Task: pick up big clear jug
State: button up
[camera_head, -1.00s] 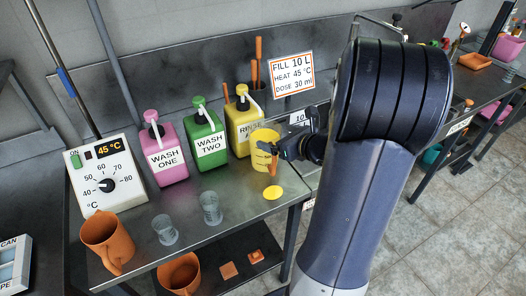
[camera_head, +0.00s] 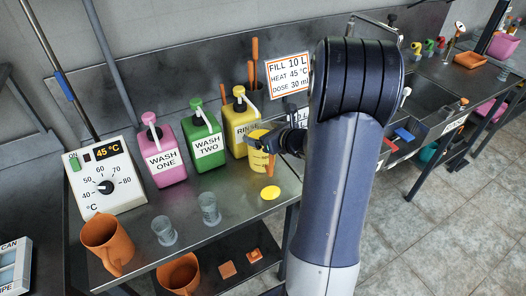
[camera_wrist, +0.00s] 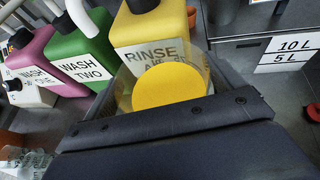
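A large clear jug with yellow contents (camera_head: 259,161) stands on the steel bench in front of the yellow RINSE bottle. In the wrist view its transparent wall surrounds a round yellow surface (camera_wrist: 170,87). My gripper (camera_head: 271,142) is at the jug's upper part, with its dark fingers across it in the head view. In the wrist view a dark bar of the gripper (camera_wrist: 160,122) covers the jug's near side. Whether the fingers are open or closed on the jug is hidden. The jug looks upright on the bench.
Pink WASH ONE (camera_head: 164,160), green WASH TWO (camera_head: 207,145) and yellow RINSE (camera_head: 240,122) pump bottles stand behind and left. Two small clear cups (camera_head: 164,232) (camera_head: 209,210), an orange jug (camera_head: 106,243) and a yellow disc (camera_head: 270,193) are on the bench. A sink lies right.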

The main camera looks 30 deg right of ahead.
jog(key=c, duration=1.5)
jog(key=shift+r, duration=0.1)
jog(key=shift+c, duration=0.4)
jog(key=shift+r, duration=0.1)
